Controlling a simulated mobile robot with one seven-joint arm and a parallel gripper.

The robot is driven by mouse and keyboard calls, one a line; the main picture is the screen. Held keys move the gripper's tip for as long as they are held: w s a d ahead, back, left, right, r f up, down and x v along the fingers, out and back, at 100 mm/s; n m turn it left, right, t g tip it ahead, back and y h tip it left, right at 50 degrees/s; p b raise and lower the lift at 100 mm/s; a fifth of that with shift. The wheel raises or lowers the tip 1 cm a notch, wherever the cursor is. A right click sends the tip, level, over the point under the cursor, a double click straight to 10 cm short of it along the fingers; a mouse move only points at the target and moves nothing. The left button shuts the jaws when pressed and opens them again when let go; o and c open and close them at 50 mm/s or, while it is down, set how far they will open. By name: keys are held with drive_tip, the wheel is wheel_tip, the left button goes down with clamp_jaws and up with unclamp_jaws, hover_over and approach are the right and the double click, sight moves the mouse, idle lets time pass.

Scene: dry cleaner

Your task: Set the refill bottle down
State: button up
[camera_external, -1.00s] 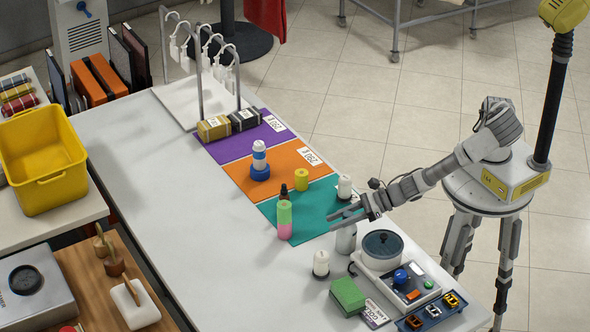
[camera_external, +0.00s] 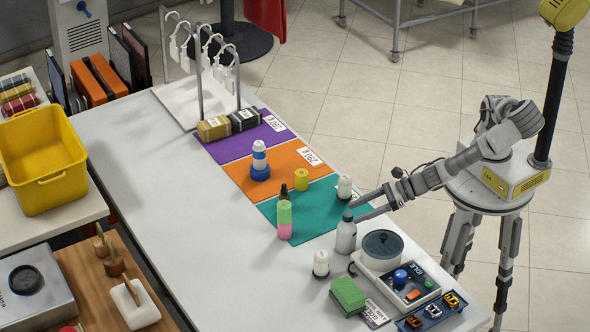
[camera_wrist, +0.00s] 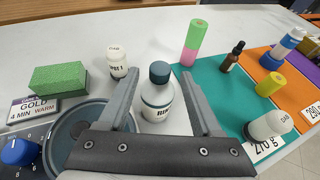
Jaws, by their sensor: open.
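The refill bottle (camera_external: 346,237) is a grey-white bottle with a dark teal cap. It stands upright on the white counter, between the teal mat and the machine with the round dark lid. In the wrist view the bottle (camera_wrist: 157,106) shows part of a dark-lettered label and sits between my spread fingers. My gripper (camera_external: 354,211) is open, near the bottle's top, reaching in from the right. In the wrist view both fingers of my gripper (camera_wrist: 161,76) show a gap to the bottle on each side.
A white dab bottle (camera_external: 321,263) and a green sponge block (camera_external: 347,294) stand nearby in front. The lidded machine (camera_external: 385,270) is close on the right. The teal mat (camera_external: 308,221) holds several small bottles. The counter's left side is clear.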

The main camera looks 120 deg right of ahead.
drive_tip(key=s+a+r+m+g+y, duration=0.1)
drive_tip(key=s+a+m+g+y, duration=0.15)
drive_tip(key=s+m, duration=0.4)
drive_tip(key=s+a+m+g+y, duration=0.1)
drive_tip(key=s+m+g, duration=0.35)
drive_tip(key=m, duration=0.35)
drive_tip(key=s+d+r+m+y, duration=0.1)
drive_tip(key=s+d+r+m, duration=0.2)
drive_tip(key=s+r+m, duration=1.4)
drive_tip(key=v, duration=0.4)
drive_tip(key=shift+r+p, duration=0.2)
drive_tip(key=shift+p, duration=0.1)
drive_tip(key=shift+s+y, duration=0.15)
drive_tip(key=shift+y, duration=0.1)
drive_tip(key=shift+r, duration=0.1)
